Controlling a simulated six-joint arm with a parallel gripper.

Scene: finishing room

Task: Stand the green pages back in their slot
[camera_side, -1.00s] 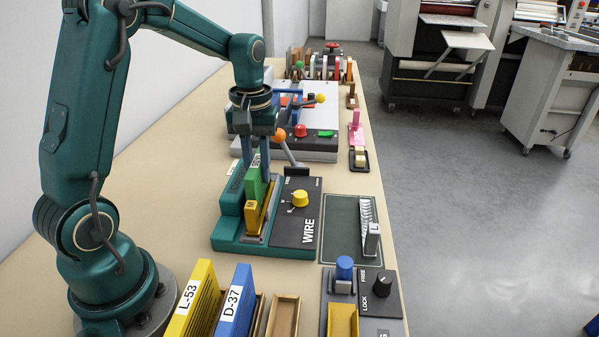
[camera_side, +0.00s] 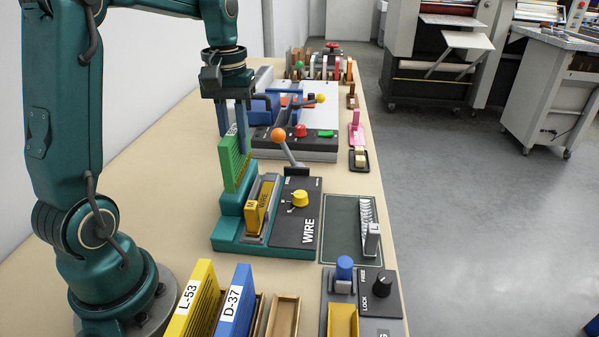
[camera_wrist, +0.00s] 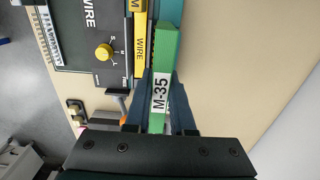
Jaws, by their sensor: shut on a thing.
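The green pages (camera_side: 236,172) are an upright green block with a white label reading M-35 in the wrist view (camera_wrist: 166,60). My gripper (camera_side: 233,143) is shut on their upper end, with one finger on each side. They are at the left side of the teal WIRE machine (camera_side: 232,228), left of its yellow WIRE piece (camera_side: 258,205). Whether their bottom touches the teal body is hard to tell. A rack in the front holds the yellow L-53 block (camera_side: 190,300) and the blue D-37 block (camera_side: 235,303). A narrow gap (camera_side: 257,314) shows right of D-37.
A lever with an orange knob (camera_side: 279,134) rises behind the WIRE panel (camera_side: 297,222). A wooden tray (camera_side: 284,314) and a blue-knobbed fixture (camera_side: 344,267) stand at the front right. The table (camera_side: 150,190) is bare left of the machine.

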